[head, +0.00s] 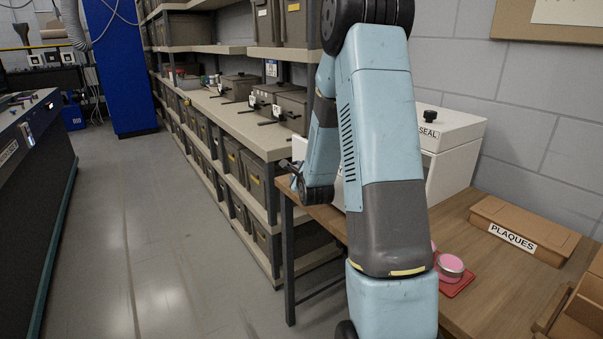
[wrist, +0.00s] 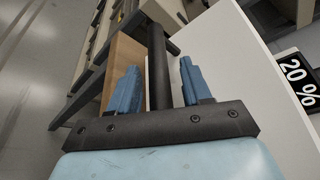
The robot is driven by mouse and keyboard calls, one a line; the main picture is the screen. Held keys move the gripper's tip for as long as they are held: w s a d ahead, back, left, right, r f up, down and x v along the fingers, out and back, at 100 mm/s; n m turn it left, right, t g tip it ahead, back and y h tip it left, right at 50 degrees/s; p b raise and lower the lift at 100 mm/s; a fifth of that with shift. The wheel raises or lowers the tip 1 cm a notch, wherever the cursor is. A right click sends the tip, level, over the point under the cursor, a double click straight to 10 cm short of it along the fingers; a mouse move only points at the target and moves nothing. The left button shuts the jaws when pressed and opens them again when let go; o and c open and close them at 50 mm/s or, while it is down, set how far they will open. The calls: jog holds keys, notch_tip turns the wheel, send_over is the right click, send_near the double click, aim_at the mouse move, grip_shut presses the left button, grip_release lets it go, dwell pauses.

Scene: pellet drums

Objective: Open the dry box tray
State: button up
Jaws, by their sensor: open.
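The dry box (head: 452,165) is a white box on the wooden table, with a black knob and a label reading SEAL on top. My arm covers much of its front in the head view. In the wrist view its white face (wrist: 235,55) fills the right, with a dark "20 %" display (wrist: 298,76). My gripper (wrist: 158,68) is open, with one blue finger on each side of a dark bar (wrist: 157,50) that looks like the tray's handle. I cannot tell whether either finger touches the bar. The tray's edges cannot be made out.
A wooden box labelled PLAQUES (head: 515,232) and a pink round tin (head: 450,266) on a red mat stand on the table (head: 480,275). Shelving with grey-brown bins (head: 255,175) runs along the left of the table. The floor (head: 150,240) is clear.

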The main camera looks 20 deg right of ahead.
jog(key=v, duration=0.7)
jog(key=shift+s, duration=0.25)
dwell(0.3)
